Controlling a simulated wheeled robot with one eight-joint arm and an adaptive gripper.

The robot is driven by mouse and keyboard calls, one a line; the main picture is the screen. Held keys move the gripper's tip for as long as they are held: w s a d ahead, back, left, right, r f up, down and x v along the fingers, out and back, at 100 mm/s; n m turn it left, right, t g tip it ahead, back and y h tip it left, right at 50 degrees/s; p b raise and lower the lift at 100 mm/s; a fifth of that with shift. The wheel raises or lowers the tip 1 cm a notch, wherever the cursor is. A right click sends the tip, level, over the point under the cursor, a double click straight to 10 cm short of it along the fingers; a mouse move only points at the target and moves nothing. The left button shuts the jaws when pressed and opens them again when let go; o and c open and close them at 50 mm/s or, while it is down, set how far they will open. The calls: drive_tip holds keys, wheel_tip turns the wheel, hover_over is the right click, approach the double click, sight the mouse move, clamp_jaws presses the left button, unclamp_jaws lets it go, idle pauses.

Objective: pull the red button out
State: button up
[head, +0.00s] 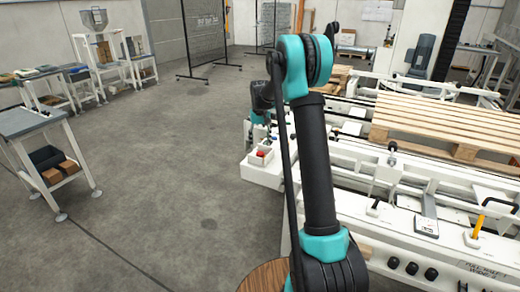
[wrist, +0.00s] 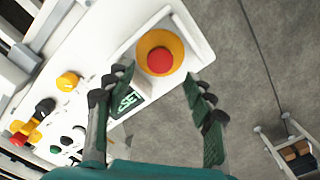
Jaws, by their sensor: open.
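The red button (wrist: 160,61) sits on a round yellow base inside a white, raised-edge housing in the wrist view. In the head view the red button (head: 261,154) shows small in a white box at the left end of the machine. My gripper (wrist: 158,86) is open, with its two dark fingers apart. The button appears between and just beyond the fingertips, and no contact shows. In the head view my arm covers part of the machine, and my fingers cannot be made out clearly there.
A yellow knob (wrist: 67,82), a small green-lit display (wrist: 127,101) and several black, red and yellow controls lie beside the button. The white machine (head: 262,176) carries a wooden pallet (head: 440,118). Open floor (head: 180,170) lies to the left, with a grey-topped table (head: 40,117) beyond.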

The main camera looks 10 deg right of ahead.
sight(260, 153)
wheel_tip(260, 153, up, 8)
drive_tip(key=shift+f, duration=0.25)
